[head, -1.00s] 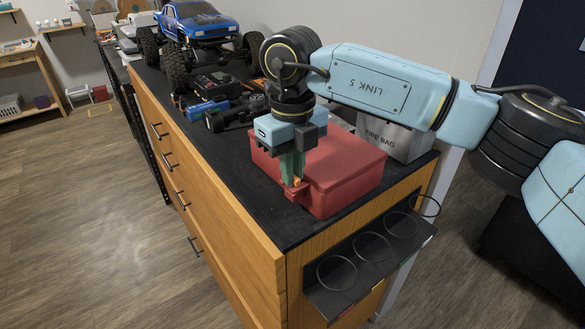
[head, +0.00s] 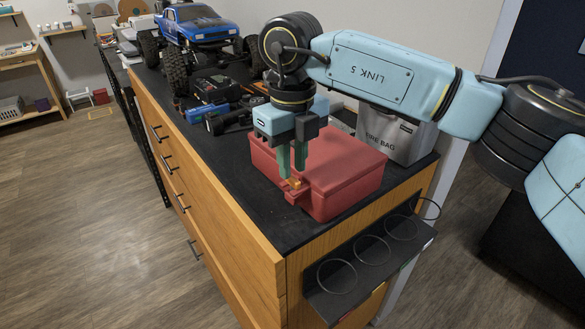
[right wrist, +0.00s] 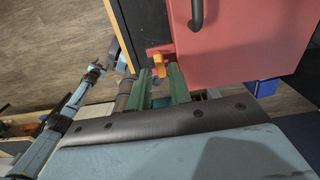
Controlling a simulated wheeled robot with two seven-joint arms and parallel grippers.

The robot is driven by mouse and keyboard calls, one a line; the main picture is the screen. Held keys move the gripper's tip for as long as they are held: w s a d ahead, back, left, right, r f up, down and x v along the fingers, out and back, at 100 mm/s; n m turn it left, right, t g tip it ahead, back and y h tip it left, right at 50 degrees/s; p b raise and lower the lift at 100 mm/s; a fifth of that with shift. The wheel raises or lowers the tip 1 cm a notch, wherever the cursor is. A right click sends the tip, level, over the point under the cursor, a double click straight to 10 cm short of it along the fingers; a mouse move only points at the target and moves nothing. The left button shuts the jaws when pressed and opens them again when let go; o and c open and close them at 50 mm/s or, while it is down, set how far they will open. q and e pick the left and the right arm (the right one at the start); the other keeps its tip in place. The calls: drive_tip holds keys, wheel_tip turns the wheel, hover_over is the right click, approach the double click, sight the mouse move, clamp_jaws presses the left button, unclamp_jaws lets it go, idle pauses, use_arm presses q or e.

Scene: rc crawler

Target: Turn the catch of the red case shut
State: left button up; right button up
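The red case (head: 335,170) sits on the black cabinet top, its lid down. Its small orange catch (head: 294,184) is on the front side, near the left corner. My right gripper (head: 292,174) points down just above the catch, with its two green fingers apart. In the right wrist view the orange catch (right wrist: 160,62) shows just beyond the gap between the open fingertips (right wrist: 159,72), and the fingers do not hold it. The red lid (right wrist: 235,45) with a black handle fills the upper right. A blue arm, seemingly my left, shows small there; its gripper is unclear.
A grey fire bag (head: 397,140) stands right behind the case. A black rack with rings (head: 370,262) juts from the cabinet's near side.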

wheel_tip(320, 180, up, 11)
drive_tip(key=shift+r, duration=0.15)
idle(0.4)
